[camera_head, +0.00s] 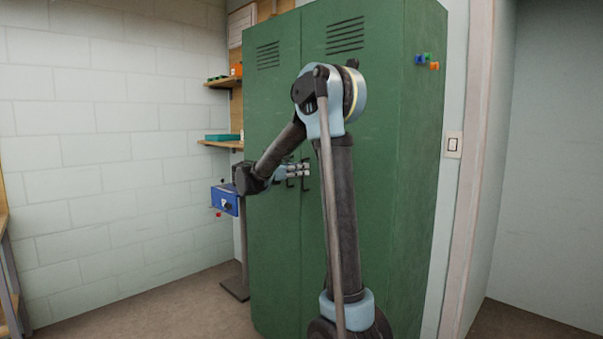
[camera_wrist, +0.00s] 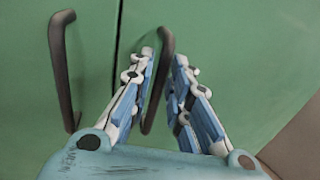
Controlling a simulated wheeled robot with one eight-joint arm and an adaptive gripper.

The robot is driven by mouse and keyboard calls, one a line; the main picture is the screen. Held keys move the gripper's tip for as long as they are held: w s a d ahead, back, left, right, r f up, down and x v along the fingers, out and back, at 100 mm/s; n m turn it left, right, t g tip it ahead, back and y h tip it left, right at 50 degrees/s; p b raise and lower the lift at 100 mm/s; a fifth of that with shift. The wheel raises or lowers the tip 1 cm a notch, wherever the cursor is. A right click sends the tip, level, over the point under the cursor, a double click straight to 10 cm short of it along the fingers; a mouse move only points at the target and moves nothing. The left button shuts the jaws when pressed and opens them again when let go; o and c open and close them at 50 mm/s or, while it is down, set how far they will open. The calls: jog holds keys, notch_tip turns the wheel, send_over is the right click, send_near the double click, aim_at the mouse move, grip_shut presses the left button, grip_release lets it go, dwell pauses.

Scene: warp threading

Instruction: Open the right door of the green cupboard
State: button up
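The green cupboard (camera_head: 275,110) stands upright with two doors, and both look shut. The right door (camera_head: 390,130) is partly hidden behind my arm. Two dark bar handles sit side by side at the door seam. The left handle (camera_wrist: 60,75) stands clear of my gripper in the wrist view. My gripper (camera_wrist: 166,58) is at the right handle (camera_wrist: 155,100), with one finger on each side of the bar. The fingertips are close together near the bar. I cannot tell whether they press on it. In the head view my gripper (camera_head: 300,170) reaches the door front from the left.
A blue box (camera_head: 226,199) on a stand is left of the cupboard, near my arm. Wooden shelves (camera_head: 222,144) with small items are on the back wall. A light switch (camera_head: 453,145) is at the right. Floor (camera_head: 170,310) at the front left is clear.

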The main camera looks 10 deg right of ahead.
jog(key=shift+w+d, duration=0.25)
jog(key=shift+d, duration=0.3)
grip_shut()
jog(key=shift+a, duration=0.1)
jog(key=shift+s+a, duration=0.1)
jog(key=shift+s, duration=0.05)
